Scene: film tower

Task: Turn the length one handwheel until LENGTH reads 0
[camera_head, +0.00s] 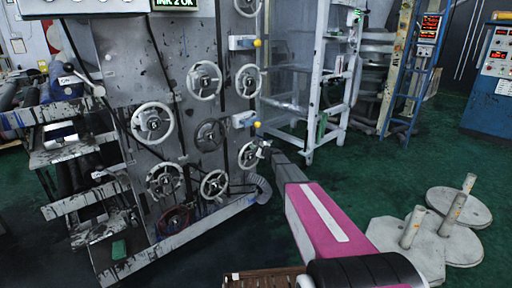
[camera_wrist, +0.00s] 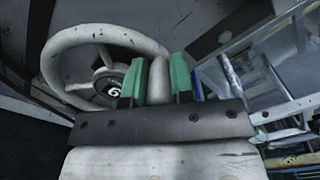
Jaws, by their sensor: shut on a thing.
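A white handwheel (camera_head: 250,154) sits on the lower right of the grey machine panel. In the wrist view the handwheel (camera_wrist: 62,42) shows a dark hub with a small white mark. My gripper (camera_head: 264,152) is at the wheel's right side. My pads and wrist hide part of the rim. I cannot read a LENGTH value or tell from a label which wheel is length one.
Several other handwheels, one of them a white wheel (camera_head: 153,123), crowd the panel. A yellow-tipped lever (camera_head: 257,124) is just above my gripper. Pale round weights with posts (camera_head: 461,248) stand on the green floor at right. A white frame (camera_head: 312,100) stands behind.

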